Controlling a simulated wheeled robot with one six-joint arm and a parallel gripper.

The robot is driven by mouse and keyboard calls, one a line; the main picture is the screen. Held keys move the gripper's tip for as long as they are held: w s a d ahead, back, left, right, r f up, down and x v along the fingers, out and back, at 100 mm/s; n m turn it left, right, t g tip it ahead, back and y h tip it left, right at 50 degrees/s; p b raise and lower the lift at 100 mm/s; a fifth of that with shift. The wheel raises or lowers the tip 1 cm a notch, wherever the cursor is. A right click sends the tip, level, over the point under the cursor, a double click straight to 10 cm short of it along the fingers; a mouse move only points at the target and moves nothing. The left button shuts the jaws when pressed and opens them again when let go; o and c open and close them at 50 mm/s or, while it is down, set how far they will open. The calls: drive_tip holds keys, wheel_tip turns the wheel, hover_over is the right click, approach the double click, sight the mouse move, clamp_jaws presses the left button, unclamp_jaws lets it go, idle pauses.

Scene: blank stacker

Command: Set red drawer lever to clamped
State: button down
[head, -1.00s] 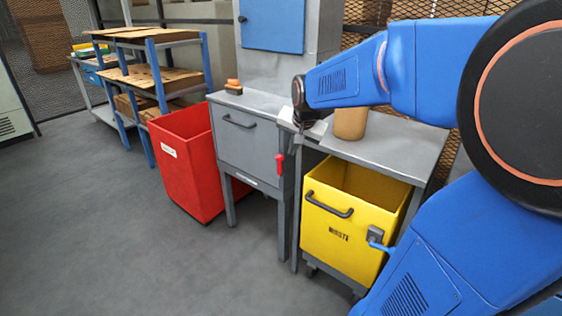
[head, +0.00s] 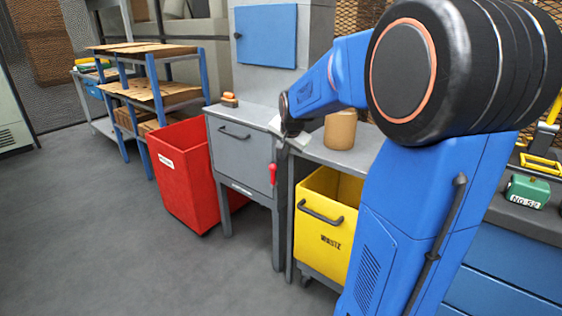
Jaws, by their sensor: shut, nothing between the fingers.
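The red lever (head: 272,174) hangs down at the right edge of the grey drawer front (head: 241,153), which has a dark bar handle. The drawer sits in a grey metal stand and looks closed. My gripper (head: 287,132) is at the worktop's front edge, above and slightly right of the lever, and looks apart from it. It is shut and empty. Its fingers are small and partly hidden by the dark wrist.
A yellow waste bin (head: 322,238) stands right of the drawer, under the worktop. A red bin (head: 180,178) stands left. The floor in front is clear.

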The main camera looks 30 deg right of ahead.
approach(273, 176)
drive_tip(key=w+d+f, duration=0.2)
drive_tip(key=shift+d, duration=0.3)
drive_tip(key=shift+w+r, duration=0.1)
idle(0.4)
